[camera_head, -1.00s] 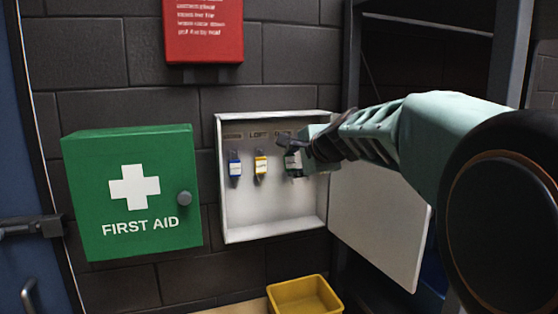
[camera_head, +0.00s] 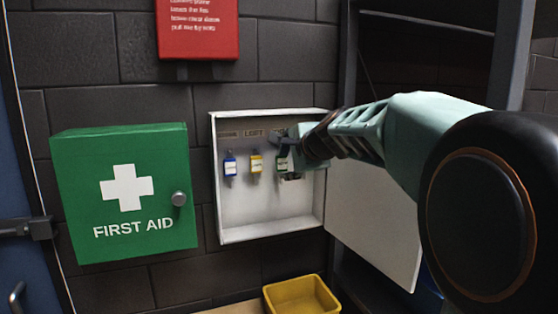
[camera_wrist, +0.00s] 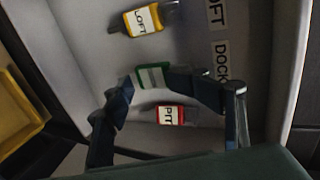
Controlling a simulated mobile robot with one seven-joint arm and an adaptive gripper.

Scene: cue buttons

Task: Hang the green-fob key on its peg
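The green-fob key (camera_wrist: 152,76) shows in the wrist view as a green and white tag. It sits between the two fingertips of my gripper (camera_wrist: 151,83), which look closed against its two ends. In the head view, my gripper (camera_head: 290,150) is inside the white key cabinet (camera_head: 266,229), at the right end of the row of keys. The green-fob key (camera_head: 282,164) hangs upright there, level with the other fobs. The DOCK label (camera_wrist: 222,63) is roughly in line with it in the wrist view. The fingers hide its peg, and I cannot tell whether the key is on it.
A blue-fob key (camera_head: 230,166) and a yellow LOFT key (camera_head: 255,164) hang to the left. A red PIT key (camera_wrist: 170,115) is close beside the fingers. The cabinet door (camera_head: 375,225) stands open at right. A yellow bin (camera_head: 300,297) is below, a green first-aid box (camera_head: 124,195) at left.

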